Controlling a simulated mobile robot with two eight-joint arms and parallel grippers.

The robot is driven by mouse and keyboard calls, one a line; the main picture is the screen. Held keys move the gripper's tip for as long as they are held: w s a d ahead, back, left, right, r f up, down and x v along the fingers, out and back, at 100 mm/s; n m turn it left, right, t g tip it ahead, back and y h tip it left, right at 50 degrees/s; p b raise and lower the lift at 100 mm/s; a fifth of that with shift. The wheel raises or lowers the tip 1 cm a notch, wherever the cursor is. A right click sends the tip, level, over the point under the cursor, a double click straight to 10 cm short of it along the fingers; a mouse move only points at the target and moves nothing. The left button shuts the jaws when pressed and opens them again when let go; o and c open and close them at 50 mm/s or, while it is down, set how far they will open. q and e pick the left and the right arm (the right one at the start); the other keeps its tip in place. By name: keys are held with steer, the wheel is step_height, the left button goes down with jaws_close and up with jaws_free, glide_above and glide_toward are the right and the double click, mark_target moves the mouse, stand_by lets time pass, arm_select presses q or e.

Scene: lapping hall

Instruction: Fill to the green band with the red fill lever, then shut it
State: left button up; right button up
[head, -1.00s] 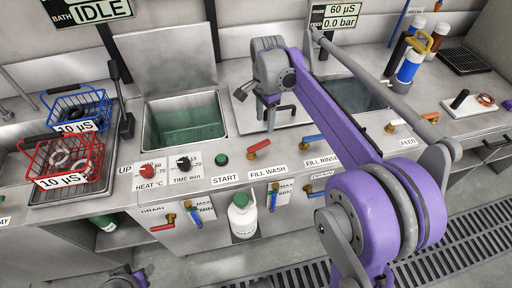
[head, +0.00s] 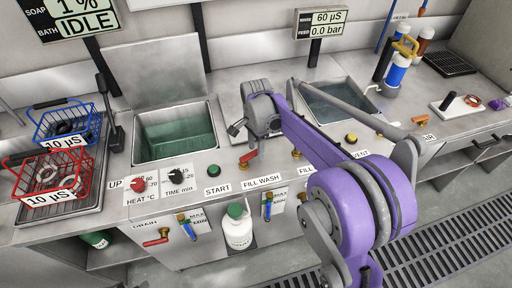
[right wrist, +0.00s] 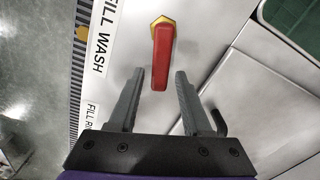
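The red fill lever (head: 248,157) is on the counter front by the FILL WASH label, right of the green START button. In the right wrist view the red lever (right wrist: 162,58) shows large on its brass base. My right gripper (right wrist: 160,72) is open, and the lever's near end appears between its fingertips; I cannot tell whether they touch. In the head view the right gripper (head: 238,132) is just above the lever, its fingers partly hidden. The wash tank (head: 140,150) looks green inside; the band is not clear. My left gripper is not in view.
A red basket (head: 72,178) and a blue basket (head: 90,125) stand on the left. A sink (head: 335,100) lies to the right. A display (head: 75,20) reads IDLE. Gauges marked MAX and MIN (head: 187,226) and a white bottle (head: 238,232) are on the front below.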

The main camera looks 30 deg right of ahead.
jaws_close()
stand_by(1.2)
